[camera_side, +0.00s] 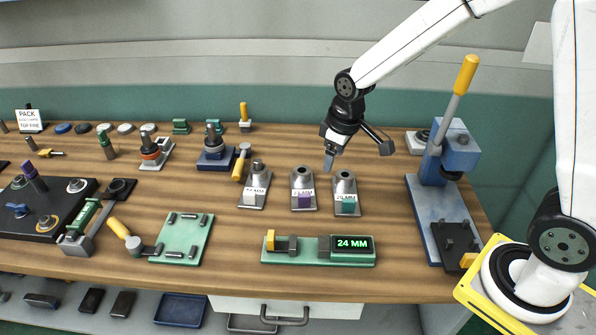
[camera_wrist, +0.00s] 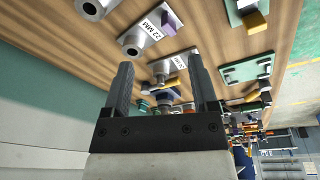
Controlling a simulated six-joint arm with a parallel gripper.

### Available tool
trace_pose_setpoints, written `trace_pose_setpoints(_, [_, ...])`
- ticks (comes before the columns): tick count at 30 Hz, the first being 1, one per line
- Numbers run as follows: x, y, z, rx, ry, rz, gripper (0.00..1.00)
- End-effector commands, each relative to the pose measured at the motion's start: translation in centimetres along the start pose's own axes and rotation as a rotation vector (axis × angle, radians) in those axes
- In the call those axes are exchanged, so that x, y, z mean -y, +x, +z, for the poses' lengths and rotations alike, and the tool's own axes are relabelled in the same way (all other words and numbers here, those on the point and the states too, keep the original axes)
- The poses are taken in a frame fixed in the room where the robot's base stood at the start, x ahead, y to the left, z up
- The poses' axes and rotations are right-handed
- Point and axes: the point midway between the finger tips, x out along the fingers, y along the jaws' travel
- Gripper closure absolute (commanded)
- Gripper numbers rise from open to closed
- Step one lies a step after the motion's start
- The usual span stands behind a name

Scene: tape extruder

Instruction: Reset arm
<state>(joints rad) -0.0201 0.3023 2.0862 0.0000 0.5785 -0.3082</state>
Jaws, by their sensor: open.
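My gripper (camera_side: 328,163) hangs above the back of the wooden workbench in the side view, behind the labelled grey metal blocks. In the wrist view my gripper (camera_wrist: 161,66) has its two dark fingers wide apart with nothing held between them. Three grey blocks stand in a row: a left one (camera_side: 254,188), a middle one with a purple patch (camera_side: 303,189) and a right one with a green patch (camera_side: 345,194). The wrist view shows a block labelled 22 MM (camera_wrist: 152,32) beyond the fingers. No contact with any block shows.
A green gauge (camera_side: 310,259) reading 24 MM lies at the bench front. A blue lever press (camera_side: 445,180) with a yellow handle stands at the right. A pale green plate (camera_side: 181,239) and a dark board (camera_side: 40,215) lie left. Small tools line the back left.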

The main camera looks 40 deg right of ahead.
Motion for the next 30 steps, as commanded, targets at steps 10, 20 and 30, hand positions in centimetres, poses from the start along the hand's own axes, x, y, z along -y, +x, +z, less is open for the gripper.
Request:
trace_pose_setpoints(10, [2.2, -0.8, 8.4, -0.039, 0.224, 0.011, 0.25])
trace_pose_setpoints(20, [3.3, -0.7, 12.2, -0.056, 0.327, 0.013, 0.25])
trace_pose_setpoints(30, [3.3, -0.7, 12.3, -0.056, 0.33, 0.013, 0.25])
